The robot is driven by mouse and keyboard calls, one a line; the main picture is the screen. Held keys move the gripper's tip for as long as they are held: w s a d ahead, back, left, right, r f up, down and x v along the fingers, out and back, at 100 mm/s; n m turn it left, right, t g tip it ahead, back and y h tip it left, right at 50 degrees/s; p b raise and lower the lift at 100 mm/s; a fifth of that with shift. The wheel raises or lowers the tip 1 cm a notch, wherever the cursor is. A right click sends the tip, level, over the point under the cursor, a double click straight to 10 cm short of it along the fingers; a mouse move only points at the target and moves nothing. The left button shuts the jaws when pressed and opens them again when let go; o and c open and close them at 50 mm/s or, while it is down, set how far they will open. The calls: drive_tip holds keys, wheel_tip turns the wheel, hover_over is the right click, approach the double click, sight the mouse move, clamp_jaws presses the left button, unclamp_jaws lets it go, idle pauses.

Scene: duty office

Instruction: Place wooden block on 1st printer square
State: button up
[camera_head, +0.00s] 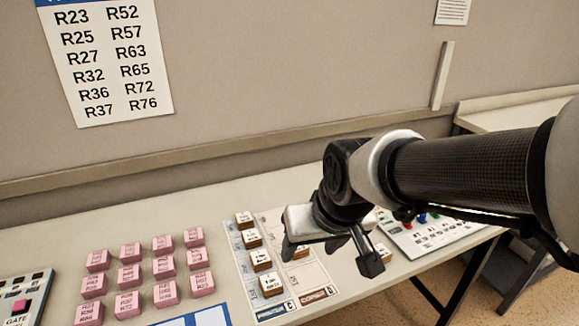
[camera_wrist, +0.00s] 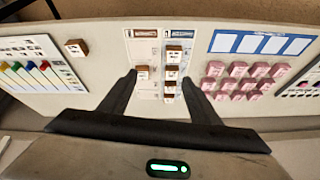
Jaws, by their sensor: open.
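Several wooden blocks with white tops, such as this wooden block (camera_head: 271,285), stand in the blue-labelled column. One wooden block (camera_wrist: 143,72) stands in the red-labelled column. A separate wooden block (camera_wrist: 77,48) lies off the sheet, partly visible behind my gripper in the head view (camera_head: 382,251). My gripper (camera_head: 330,252) is open and empty over the sheet, its fingers (camera_wrist: 160,76) pointing down on either side of the columns.
Rows of pink blocks (camera_head: 130,272) stand left of the sheet, with a blue-bordered card (camera_head: 205,318) in front. A control box with a pink button (camera_head: 20,306) is at far left. A panel with coloured levers (camera_head: 425,232) is to the right. The wall runs behind the table.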

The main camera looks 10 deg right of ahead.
drive_tip(key=s+d+r+m+h, duration=0.1)
drive_tip(key=s+d+r, duration=0.4)
drive_tip(key=s, duration=0.3)
drive_tip(key=shift+d+r+m+t, duration=0.2)
drive_tip(key=shift+r+m+t, duration=0.15)
drive_tip(key=shift+r, duration=0.35)
